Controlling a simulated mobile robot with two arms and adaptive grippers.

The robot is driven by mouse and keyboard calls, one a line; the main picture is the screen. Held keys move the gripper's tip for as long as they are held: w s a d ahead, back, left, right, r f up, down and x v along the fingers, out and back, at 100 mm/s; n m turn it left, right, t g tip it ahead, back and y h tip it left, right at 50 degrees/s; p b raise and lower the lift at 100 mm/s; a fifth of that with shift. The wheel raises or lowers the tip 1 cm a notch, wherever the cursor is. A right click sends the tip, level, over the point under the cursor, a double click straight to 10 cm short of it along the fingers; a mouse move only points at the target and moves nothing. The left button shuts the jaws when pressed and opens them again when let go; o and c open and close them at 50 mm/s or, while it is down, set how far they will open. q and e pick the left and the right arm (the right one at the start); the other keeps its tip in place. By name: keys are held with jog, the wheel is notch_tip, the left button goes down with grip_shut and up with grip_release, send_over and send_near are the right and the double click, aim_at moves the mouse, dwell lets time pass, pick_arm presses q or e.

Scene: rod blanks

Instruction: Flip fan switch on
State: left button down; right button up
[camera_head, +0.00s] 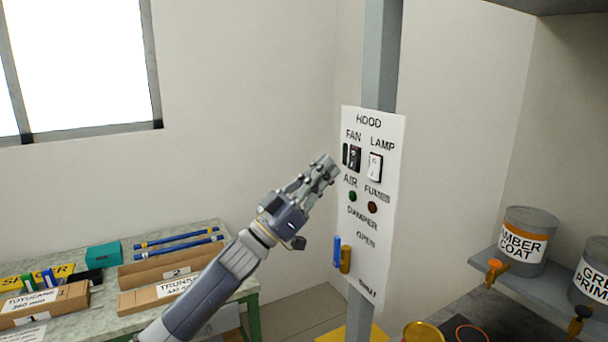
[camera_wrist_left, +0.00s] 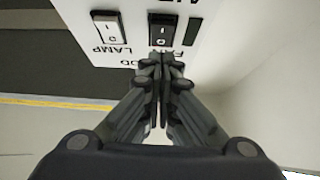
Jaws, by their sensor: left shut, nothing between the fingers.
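The white HOOD panel (camera_head: 365,235) is fixed upright on a grey post. The black fan switch (camera_head: 355,158) sits under the word FAN, with a narrow dark strip on its left. It also shows in the wrist view (camera_wrist_left: 162,30). The white lamp switch (camera_head: 375,167) is to its right. My left gripper (camera_head: 330,168) is shut and empty, its fingertips just left of the fan switch in the head view. In the wrist view, the fingertips (camera_wrist_left: 160,62) are close below the switch; I cannot tell whether they touch the panel. My right gripper is not in view.
A green AIR light (camera_head: 352,196) and a dark red FUMES light (camera_head: 372,207) sit below the switches. Blue (camera_head: 337,251) and amber (camera_head: 346,260) pieces are at the damper. Labelled cans (camera_head: 526,222) stand on the right shelf; a bench (camera_head: 120,262) with boxes is left.

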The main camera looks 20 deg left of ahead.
aim_at(353, 156)
pick_arm(q)
jog(key=shift+w+d+f+p, duration=0.15)
jog(key=shift+w+d+p, duration=0.05)
jog(key=shift+w+d, duration=0.3)
jog(key=shift+w+d+f+p, duration=0.15)
jog(key=shift+w+d, duration=0.2)
jog(key=shift+w, duration=0.2)
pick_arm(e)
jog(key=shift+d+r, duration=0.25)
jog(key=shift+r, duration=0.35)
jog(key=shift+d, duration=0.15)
pick_arm(q)
jog(key=b, duration=0.2)
jog(key=f+b, duration=0.1)
jog(key=b, duration=0.1)
jog(key=shift+w+d+t+h, duration=0.25)
jog(key=shift+w+t+h, duration=0.05)
jog(key=shift+t, duration=0.1)
jog(key=shift+w+r+p, duration=0.15)
jog(key=shift+r+p, duration=0.1)
jog(key=shift+p, duration=0.05)
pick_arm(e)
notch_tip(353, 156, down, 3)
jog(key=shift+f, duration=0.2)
